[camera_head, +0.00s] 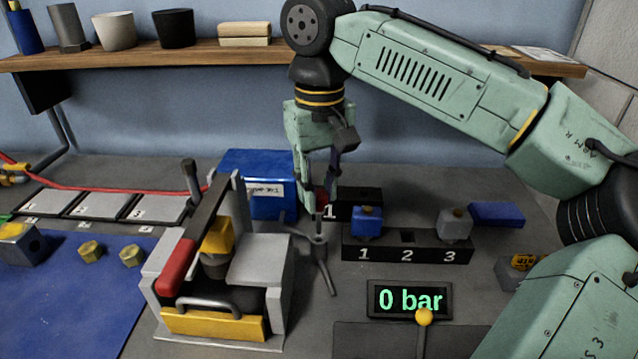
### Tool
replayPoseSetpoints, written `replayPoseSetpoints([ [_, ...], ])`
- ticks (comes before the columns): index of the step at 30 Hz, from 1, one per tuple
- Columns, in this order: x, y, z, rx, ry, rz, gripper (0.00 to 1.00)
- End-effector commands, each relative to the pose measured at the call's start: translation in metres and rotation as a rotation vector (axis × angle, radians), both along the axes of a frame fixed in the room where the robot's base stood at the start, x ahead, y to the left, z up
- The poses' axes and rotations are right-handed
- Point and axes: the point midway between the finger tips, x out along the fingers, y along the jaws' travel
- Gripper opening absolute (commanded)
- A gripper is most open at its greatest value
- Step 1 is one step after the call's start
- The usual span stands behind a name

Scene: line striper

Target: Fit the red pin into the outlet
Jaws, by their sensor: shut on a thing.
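A thin grey shaft shows below the red part. The pin looks roughly upright, just above a grey hub with spread legs (318,242) in the picture. I cannot tell whether the shaft touches the hub or only passes behind or in front of it. No part is marked as the outlet, so I cannot say for certain which it is. The fingers partly hide the pin.
A clamp fixture with a red-handled lever (178,265) stands left of the hub. A black numbered rack (385,250) holds a blue and a grey block, with its middle slot empty. A blue box (255,165) stands behind. A display (410,299) reads 0 bar.

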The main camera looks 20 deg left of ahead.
Motion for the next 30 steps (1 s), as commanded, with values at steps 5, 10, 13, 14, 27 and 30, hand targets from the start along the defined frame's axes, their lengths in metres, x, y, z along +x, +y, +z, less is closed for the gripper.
replayPoseSetpoints([
  [5, 0.0000, 0.0000, -0.0002, 0.000, 0.000, 0.000, 0.00],
  [10, 0.0001, -0.0001, -0.0002, 0.000, 0.000, 0.000, 0.00],
  [13, 0.0001, -0.0001, -0.0002, -0.001, -0.001, 0.000, 0.00],
  [14, 0.0001, -0.0001, -0.0002, 0.000, 0.000, 0.000, 0.00],
  [27, 0.0001, -0.0001, -0.0043, 0.000, 0.000, 0.001, 0.00],
  [30, 0.0001, -0.0001, -0.0058, -0.001, -0.001, 0.001, 0.00],
])
